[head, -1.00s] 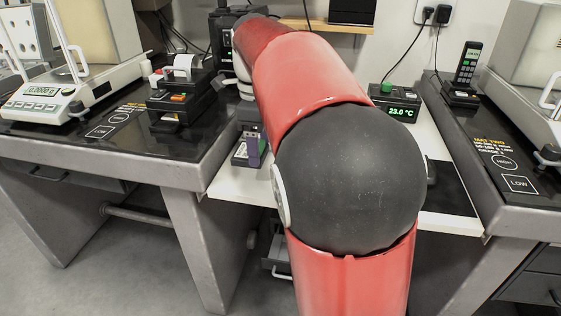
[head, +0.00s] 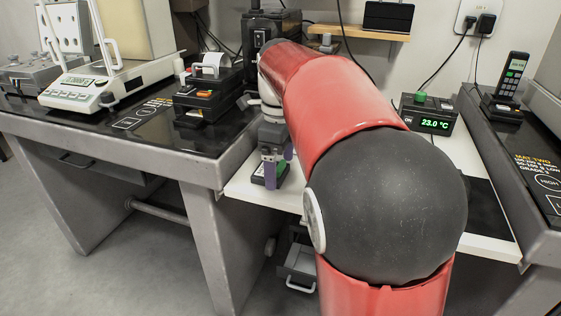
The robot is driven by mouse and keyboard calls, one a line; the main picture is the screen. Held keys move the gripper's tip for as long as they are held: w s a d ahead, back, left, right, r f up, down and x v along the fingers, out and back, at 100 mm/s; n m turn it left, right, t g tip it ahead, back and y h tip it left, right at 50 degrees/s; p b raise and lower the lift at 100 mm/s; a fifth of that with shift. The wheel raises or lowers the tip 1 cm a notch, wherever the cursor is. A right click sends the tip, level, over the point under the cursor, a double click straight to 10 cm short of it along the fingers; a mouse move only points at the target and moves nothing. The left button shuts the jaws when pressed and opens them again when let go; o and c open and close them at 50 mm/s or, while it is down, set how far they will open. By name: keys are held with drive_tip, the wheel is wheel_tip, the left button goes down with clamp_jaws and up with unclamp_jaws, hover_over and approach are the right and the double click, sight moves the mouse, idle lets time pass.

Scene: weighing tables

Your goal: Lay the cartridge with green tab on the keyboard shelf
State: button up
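A small dark cartridge with a green patch (head: 261,172) lies on the white keyboard shelf (head: 240,186), near its left front corner. My gripper (head: 277,155) points down right over it. Its two purple-grey fingers stand apart, one near the cartridge's middle and one at its right side. The fingers hide part of the cartridge. I see no clear grip on it, and the cartridge appears to rest on the shelf. My red and black arm covers much of the shelf's middle.
A black label printer (head: 205,95) and a balance (head: 85,90) stand on the left table. A thermometer box (head: 428,115) reading 23.0 °C sits at the shelf's back right. A handset (head: 510,80) stands on the right table. A drawer (head: 300,268) hangs open below the shelf.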

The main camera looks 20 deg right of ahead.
sight(280, 165)
drive_tip(key=shift+r, duration=0.1)
wheel_tip(280, 165, up, 12)
drive_tip(key=p, duration=0.3)
drive_tip(key=s+f+n+t, duration=0.5)
drive_tip(key=s+f+n, duration=1.1)
drive_tip(key=n, duration=0.9)
drive_tip(key=s, duration=0.4)
drive_tip(key=shift+s+a+f+t, duration=0.15)
drive_tip(key=shift+a+f+t, duration=0.15)
drive_tip(key=shift+f, duration=0.1)
